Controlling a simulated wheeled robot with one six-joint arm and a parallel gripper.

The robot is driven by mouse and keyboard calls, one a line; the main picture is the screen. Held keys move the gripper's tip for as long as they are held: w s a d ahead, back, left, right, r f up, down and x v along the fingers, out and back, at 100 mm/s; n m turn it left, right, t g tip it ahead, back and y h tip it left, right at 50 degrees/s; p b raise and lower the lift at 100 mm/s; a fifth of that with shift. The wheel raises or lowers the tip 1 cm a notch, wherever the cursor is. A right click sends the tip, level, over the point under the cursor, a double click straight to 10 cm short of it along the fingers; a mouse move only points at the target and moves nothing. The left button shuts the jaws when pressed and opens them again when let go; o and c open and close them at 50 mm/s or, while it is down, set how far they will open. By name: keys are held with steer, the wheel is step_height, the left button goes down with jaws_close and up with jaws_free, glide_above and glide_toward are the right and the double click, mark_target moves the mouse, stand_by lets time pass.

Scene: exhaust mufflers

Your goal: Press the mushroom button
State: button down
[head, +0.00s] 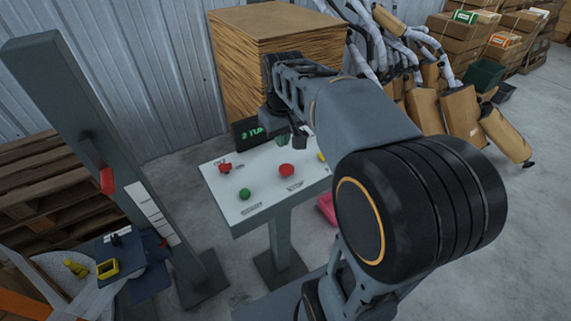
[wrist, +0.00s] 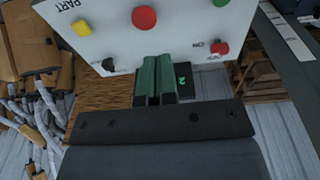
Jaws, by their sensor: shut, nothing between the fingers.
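A white control panel (head: 250,205) on a grey post carries the buttons. A large round red button, mushroom-like (head: 286,170), sits near its middle; it also shows at the top of the wrist view (wrist: 144,18). A smaller red control (head: 225,168) sits at the panel's left; it shows in the wrist view too (wrist: 220,48). My gripper (head: 284,140) is over the panel's far edge, apart from the round red button. In the wrist view its green fingers (wrist: 156,72) are together and empty, with the panel edge behind them.
A green button (head: 245,194) and a yellow button (wrist: 81,27) share the panel. A dark display (head: 250,132) stands at its back edge. A wooden crate (head: 265,60) is behind. A grey post (head: 120,170) with a red handle stands left.

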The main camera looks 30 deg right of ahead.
steer(key=g, duration=0.1)
glide_above(287, 168)
steer(key=shift+w+f+n, duration=0.25)
steer(key=shift+f+n, duration=0.05)
steer(key=shift+f, duration=0.05)
step_height(287, 168, down, 14)
steer(key=shift+f, duration=0.1)
stand_by(0.5)
steer(key=shift+s+f+b, duration=0.1)
steer(key=shift+f+b, duration=0.55)
steer(key=shift+f, duration=0.3)
steer(key=shift+s+f+g, duration=0.15)
steer(key=shift+g, duration=0.15)
step_height(287, 168, up, 15)
steer(key=p, duration=0.2)
steer(key=shift+w+p, duration=0.25)
steer(key=shift+p, duration=0.15)
